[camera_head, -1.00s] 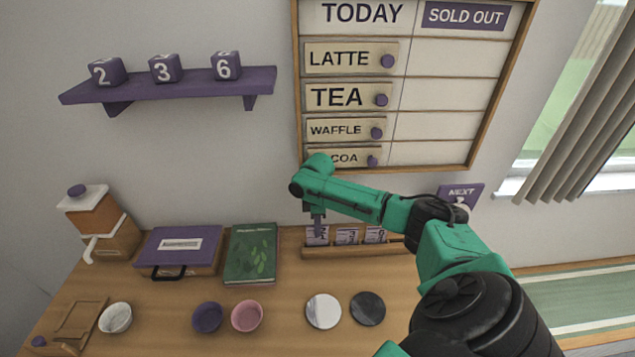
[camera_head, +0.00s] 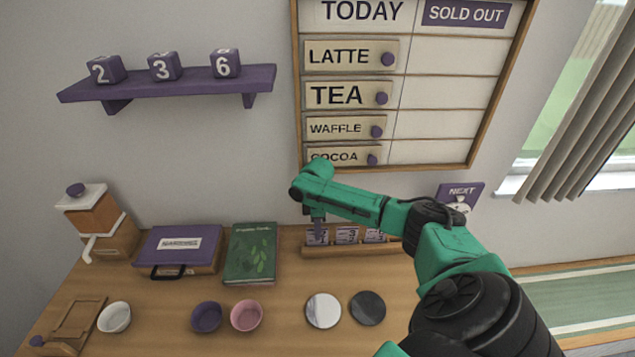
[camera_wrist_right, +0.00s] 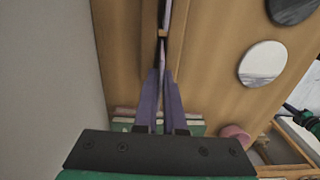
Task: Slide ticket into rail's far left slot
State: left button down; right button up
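The wooden ticket rail (camera_head: 350,252) stands at the back of the counter, below the menu board. Two printed tickets stand upright in it, in the middle (camera_head: 347,235) and at the right (camera_head: 373,235). My right gripper (camera_head: 316,226) points down at the rail's far left slot, its fingers shut on a ticket (camera_head: 317,238) standing there in line with the others. In the right wrist view the gripper (camera_wrist_right: 161,85) has its narrow fingers close together over the rail. The ticket's lower edge and its seating in the slot are hard to see. My left gripper is out of view.
A green book (camera_head: 251,254) and a purple case (camera_head: 180,247) lie left of the rail. White (camera_head: 323,310) and dark (camera_head: 368,308) discs lie in front. Purple (camera_head: 207,316) and pink (camera_head: 246,315) bowls stand further left. The menu board (camera_head: 440,120) hangs close behind my arm.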

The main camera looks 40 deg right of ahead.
jog(key=o, duration=0.3)
jog(key=shift+r, duration=0.15)
notch_tip(320, 180, up, 14)
jog(key=b, duration=0.3)
jog(key=shift+r, duration=0.15)
dwell(0.3)
